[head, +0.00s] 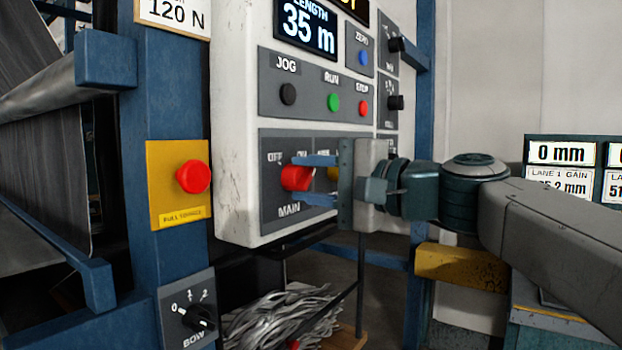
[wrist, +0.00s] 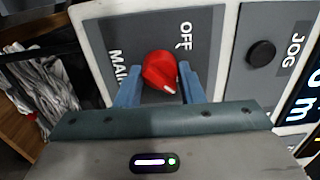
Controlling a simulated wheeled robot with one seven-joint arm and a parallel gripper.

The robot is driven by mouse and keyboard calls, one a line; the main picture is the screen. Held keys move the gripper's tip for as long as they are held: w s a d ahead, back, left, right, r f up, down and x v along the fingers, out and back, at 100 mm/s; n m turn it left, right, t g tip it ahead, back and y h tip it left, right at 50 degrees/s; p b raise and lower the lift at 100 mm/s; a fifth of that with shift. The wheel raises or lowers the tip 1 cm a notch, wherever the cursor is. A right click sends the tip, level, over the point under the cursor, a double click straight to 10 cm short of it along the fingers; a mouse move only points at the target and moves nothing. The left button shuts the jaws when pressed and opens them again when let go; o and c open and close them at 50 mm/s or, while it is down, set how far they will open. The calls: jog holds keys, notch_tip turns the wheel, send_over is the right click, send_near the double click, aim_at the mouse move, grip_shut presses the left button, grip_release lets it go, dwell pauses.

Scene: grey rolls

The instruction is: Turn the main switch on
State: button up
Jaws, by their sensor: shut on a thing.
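The main switch is a red rotary knob (head: 296,178) on a grey plate labelled MAIN, with OFF at upper left and ON at upper right in the head view. My gripper (head: 312,181) reaches in from the right, one blue finger above the knob and one below. In the wrist view the red knob (wrist: 158,68) sits between the two fingers of my gripper (wrist: 160,86), which is shut on it. The knob's white mark points down and right there, away from OFF and toward the ON side. The ON label is hidden in the wrist view.
A red button on a yellow plate (head: 180,185) is on the blue post at left, above a BOW selector (head: 200,316). JOG (head: 288,94), RUN (head: 333,102) and red (head: 364,108) buttons sit above the switch. A yellow knob (head: 333,174) is partly hidden behind my gripper.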

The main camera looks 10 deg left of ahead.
jog(key=o, duration=1)
jog(key=p+v, duration=0.1)
jog(key=v, duration=1.3)
jog(key=shift+f+p, duration=0.1)
jog(key=shift+p, duration=0.2)
